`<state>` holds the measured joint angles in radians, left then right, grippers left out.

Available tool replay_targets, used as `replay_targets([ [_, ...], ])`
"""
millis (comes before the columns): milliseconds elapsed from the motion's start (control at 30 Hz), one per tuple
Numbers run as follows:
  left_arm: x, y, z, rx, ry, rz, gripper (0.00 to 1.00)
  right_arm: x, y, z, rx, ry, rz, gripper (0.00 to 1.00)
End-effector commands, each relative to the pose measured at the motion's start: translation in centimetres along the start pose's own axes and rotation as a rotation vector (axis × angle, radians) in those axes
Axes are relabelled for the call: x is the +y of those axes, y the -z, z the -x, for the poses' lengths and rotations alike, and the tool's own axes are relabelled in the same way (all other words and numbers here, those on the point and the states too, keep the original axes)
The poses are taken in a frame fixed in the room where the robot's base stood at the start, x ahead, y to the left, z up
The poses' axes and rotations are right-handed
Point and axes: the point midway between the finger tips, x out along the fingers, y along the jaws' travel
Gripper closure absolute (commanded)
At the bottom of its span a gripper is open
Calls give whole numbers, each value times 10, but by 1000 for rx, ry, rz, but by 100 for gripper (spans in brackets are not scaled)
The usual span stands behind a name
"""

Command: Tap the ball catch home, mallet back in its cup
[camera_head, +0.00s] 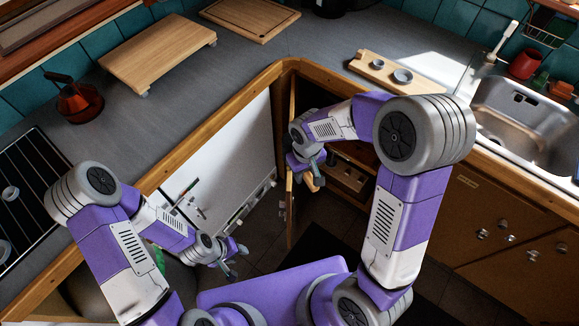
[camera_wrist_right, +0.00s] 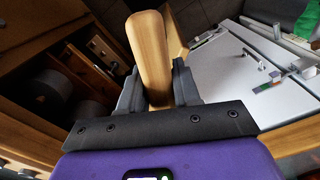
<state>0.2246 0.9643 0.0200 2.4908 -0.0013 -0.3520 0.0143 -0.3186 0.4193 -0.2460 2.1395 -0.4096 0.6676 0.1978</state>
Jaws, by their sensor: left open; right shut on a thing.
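My right gripper (camera_head: 308,172) is shut on a wooden piece (camera_wrist_right: 150,50) with a rounded end, which looks like part of the mallet. The piece also shows below the fingers in the head view (camera_head: 313,184). The gripper is at the corner cabinet opening, close to the edge of a narrow wooden door or panel (camera_head: 291,208). My left gripper (camera_head: 238,258) is open and empty, low in front of the white panel. I cannot make out the ball catch. A wooden block (camera_head: 372,64) on the counter has two round grey cups or recesses; I cannot tell whether one is the mallet's cup.
The white panel (camera_head: 222,160) with grey fittings stands left of the opening. The wooden counter edge (camera_head: 185,148) runs above both grippers. Cutting boards (camera_head: 158,52), a red-brown kettle-like pot (camera_head: 75,100) and a sink (camera_head: 530,120) are on or in the counter. Dark floor (camera_head: 268,245) is open below.

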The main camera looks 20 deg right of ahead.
Motion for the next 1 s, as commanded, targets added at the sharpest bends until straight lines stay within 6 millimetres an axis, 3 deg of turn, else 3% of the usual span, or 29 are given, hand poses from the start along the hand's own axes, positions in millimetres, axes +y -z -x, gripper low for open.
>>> replay_targets([
  [233, 0, 0, 0, 0, 0, 0, 57, -8, 5, 0, 2, 0, 5, 100],
  [633, 0, 0, -1, 0, 0, 0, 57, -72, 41, 0, 2, 0, 3, 100],
  [1000, 0, 0, -1, 0, 0, 0, 57, -79, 44, 0, 2, 1, 0, 100],
])
